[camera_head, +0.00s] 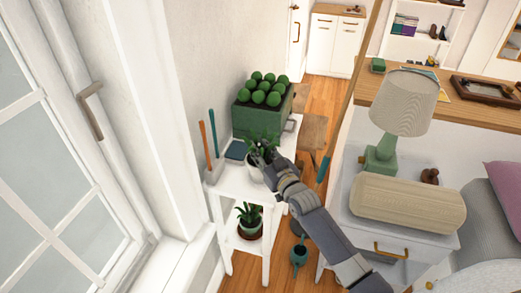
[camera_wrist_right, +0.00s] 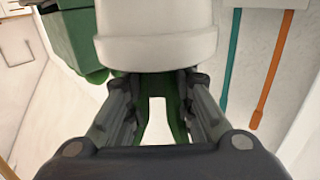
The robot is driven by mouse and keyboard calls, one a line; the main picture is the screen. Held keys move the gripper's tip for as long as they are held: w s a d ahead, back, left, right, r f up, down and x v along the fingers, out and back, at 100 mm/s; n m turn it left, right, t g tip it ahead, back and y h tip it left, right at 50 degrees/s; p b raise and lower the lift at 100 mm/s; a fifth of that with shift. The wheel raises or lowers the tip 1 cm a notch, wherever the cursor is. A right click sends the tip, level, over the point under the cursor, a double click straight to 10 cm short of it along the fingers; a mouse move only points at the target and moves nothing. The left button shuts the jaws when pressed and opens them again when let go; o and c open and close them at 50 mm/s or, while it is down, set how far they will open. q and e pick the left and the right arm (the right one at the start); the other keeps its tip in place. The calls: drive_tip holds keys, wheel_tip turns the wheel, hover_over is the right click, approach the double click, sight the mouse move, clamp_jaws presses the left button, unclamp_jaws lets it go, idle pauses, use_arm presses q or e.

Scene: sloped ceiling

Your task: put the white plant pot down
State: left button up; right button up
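The white plant pot (camera_head: 256,173) with a green leafy plant is at the white stand's top shelf (camera_head: 229,187), near its right side. I cannot tell whether its base touches the shelf. My right gripper (camera_head: 262,156) is at the pot's upper part and hides much of it. In the right wrist view, the pot (camera_wrist_right: 155,40) fills the top middle, with its rim toward my fingers (camera_wrist_right: 160,82). The fingers are closed in on both sides of the plant at the rim, with green leaves between them. The fingertips are partly hidden behind the pot. My left gripper is not in view.
A green crate of round green plants (camera_head: 262,105) stands behind the pot. Two upright tools with orange (camera_head: 205,137) and teal (camera_head: 213,130) handles and a dark blue flat item (camera_head: 236,150) are left of it. Another potted plant (camera_head: 248,218) is on the lower shelf.

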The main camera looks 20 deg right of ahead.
drive_tip(key=shift+o, duration=0.2)
drive_tip(key=shift+r, duration=0.1)
drive_tip(key=shift+r, duration=0.2)
drive_tip(key=s+d, duration=0.2)
drive_tip(key=s, duration=0.9)
drive_tip(key=shift+s+d, duration=0.15)
drive_tip(key=shift+s, duration=0.25)
drive_tip(key=shift+f, duration=0.15)
